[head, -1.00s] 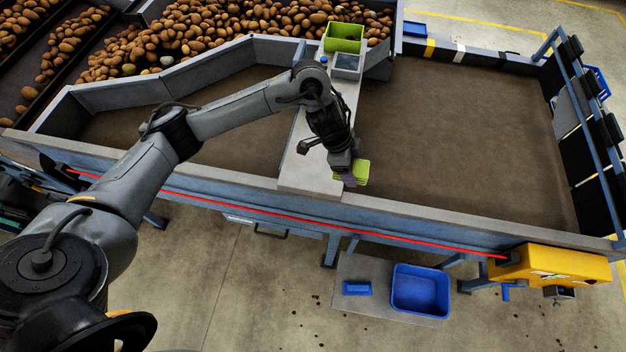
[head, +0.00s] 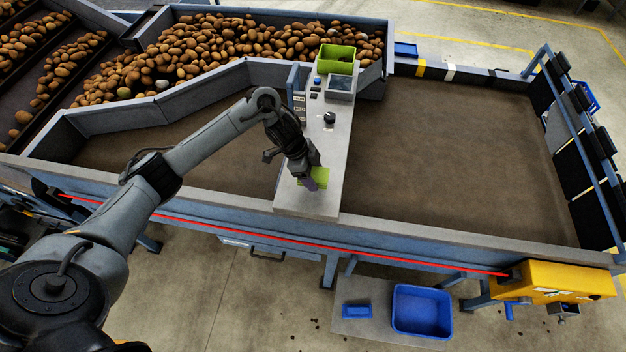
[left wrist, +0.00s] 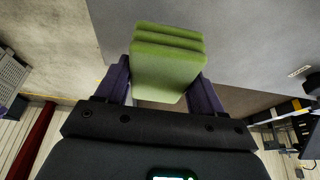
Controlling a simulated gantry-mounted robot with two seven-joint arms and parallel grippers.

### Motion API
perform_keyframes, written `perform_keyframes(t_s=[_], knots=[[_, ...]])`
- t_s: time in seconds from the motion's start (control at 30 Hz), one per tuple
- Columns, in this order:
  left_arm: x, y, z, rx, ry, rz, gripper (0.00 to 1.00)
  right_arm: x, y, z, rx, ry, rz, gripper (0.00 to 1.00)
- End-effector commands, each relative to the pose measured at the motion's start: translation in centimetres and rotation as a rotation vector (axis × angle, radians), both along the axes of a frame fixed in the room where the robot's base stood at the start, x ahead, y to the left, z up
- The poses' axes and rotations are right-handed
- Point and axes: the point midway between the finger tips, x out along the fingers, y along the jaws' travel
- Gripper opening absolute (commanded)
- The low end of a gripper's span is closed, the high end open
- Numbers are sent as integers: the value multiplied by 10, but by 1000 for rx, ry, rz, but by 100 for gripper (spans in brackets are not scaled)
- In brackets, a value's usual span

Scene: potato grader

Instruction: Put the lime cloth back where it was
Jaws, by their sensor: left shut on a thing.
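The lime cloth (left wrist: 168,62) is a folded, layered block between the purple fingers of my left gripper (left wrist: 165,85) in the left wrist view. In the head view the lime cloth (head: 320,177) shows at the tip of my left gripper (head: 308,181), over the near end of the grey console top (head: 318,200). I cannot tell whether the cloth touches the console. My left gripper is shut on the cloth. My right gripper is not in view.
Brown belts lie on both sides (head: 450,150). A blue crate (head: 421,310) and a yellow box (head: 555,280) are in front, below.

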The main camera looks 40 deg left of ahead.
Motion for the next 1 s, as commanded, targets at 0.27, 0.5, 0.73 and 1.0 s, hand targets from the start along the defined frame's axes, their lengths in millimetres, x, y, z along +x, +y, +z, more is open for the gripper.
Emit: perform_keyframes(t_s=[0.27, 0.5, 0.73, 1.0], knots=[[-1, -1, -32, -1, 4, 2, 44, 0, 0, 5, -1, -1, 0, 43], [0, -1, -36, 0, 2, 1, 44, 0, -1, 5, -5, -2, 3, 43], [0, -1, -40, 0, 2, 1, 44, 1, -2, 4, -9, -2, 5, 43], [-1, -1, -39, 0, 2, 0, 93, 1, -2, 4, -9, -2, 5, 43]])
